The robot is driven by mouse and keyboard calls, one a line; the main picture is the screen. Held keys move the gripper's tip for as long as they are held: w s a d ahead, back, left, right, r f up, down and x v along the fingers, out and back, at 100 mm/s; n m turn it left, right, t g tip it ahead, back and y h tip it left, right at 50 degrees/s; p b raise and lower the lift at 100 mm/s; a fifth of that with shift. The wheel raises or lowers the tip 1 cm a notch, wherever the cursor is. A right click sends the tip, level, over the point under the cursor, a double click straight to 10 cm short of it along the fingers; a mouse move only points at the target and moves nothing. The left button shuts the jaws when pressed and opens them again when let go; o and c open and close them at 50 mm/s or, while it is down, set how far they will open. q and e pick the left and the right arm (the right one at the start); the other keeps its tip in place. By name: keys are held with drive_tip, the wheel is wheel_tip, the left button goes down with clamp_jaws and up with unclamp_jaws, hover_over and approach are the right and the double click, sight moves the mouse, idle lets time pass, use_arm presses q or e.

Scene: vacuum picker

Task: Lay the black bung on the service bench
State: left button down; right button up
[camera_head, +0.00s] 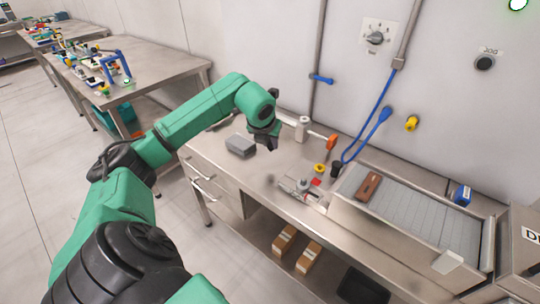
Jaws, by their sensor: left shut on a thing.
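My left gripper (266,140) is above the back left part of the service bench (258,178), pointing down. It is shut on a small dark thing, which I take to be the black bung; the black fingers largely hide it and its outline is hard to make out. The steel bench stands against the wall, with bare top below and to the right of the gripper. My right gripper is not in view.
A grey box (241,146) lies left of the gripper. A white bottle (302,128), an orange-ended tool (332,142), a yellow ring (320,169) and a black cup-like piece (337,170) stand to the right. A raised tray (420,218) holds a brown block (368,186).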

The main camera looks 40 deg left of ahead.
use_arm(q)
wheel_tip(320, 180, down, 6)
drive_tip(key=shift+a+r+p, duration=0.1)
drive_tip(key=shift+r+p, duration=0.1)
drive_tip(key=shift+p, duration=0.25)
drive_tip(key=shift+f+b, duration=0.2)
drive_tip(key=shift+b, duration=0.1)
drive_tip(key=c, duration=0.7)
unclamp_jaws()
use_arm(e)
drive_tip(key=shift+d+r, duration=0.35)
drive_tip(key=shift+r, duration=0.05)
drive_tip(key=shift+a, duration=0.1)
use_arm(q)
drive_tip(key=shift+r, duration=0.15)
drive_tip(key=shift+r+p, duration=0.3)
drive_tip(key=shift+p, duration=0.15)
drive_tip(key=b+v, duration=0.3)
drive_tip(key=v, duration=0.8)
drive_tip(key=shift+s+r, duration=0.2)
drive_tip(key=shift+r, duration=0.05)
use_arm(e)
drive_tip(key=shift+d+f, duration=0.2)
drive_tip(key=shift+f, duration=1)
